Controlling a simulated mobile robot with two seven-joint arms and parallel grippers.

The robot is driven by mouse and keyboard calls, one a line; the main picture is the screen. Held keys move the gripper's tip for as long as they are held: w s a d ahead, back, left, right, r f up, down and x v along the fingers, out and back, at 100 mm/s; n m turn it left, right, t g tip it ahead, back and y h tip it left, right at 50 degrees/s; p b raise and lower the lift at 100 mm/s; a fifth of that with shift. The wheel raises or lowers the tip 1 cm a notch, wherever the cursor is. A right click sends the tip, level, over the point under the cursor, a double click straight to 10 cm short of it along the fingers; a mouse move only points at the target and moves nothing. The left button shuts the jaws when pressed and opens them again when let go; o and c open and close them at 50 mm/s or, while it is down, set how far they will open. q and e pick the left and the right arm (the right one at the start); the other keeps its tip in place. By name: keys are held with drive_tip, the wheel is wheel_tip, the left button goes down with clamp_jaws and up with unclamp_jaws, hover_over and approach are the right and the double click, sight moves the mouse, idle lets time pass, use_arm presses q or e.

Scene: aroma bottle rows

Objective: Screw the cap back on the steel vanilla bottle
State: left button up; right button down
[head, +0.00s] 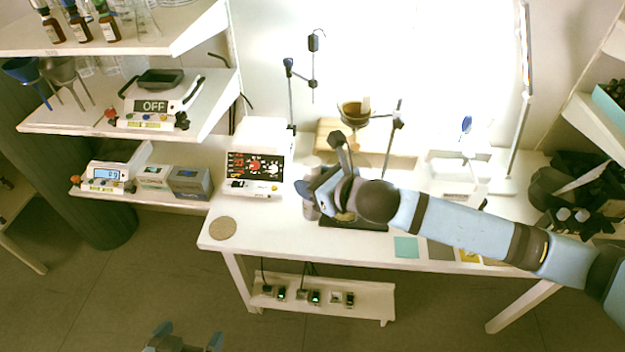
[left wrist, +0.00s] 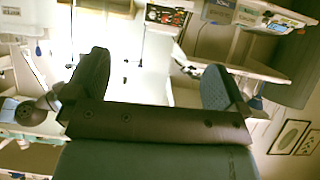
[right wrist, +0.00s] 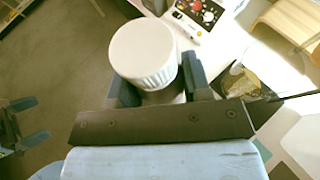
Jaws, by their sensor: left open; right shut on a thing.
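My right gripper (head: 312,188) is above the left part of the white table, shut on a grey steel bottle (head: 311,209). Fingers and wrist hide much of the bottle. In the right wrist view a white cap (right wrist: 143,52) with a ribbed side sits at the bottle's top, above the fingers; a little grey body (right wrist: 165,97) shows below it. I cannot tell how tightly the cap sits. My left gripper (head: 185,340) is open and empty, low in front of the table, well apart from the bottle. Its spread fingers also show in the left wrist view (left wrist: 155,85).
A timer-like box with red dials (head: 254,172) stands left of the bottle. A round cork mat (head: 223,228) lies at the table's front left corner. A dark tray (head: 350,224) is beside the gripper. A stand with a funnel bowl (head: 354,117) rises behind.

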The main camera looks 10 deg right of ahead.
use_arm(q)
drive_tip(key=shift+r, duration=0.2)
wheel_tip(320, 180, down, 10)
idle(0.3)
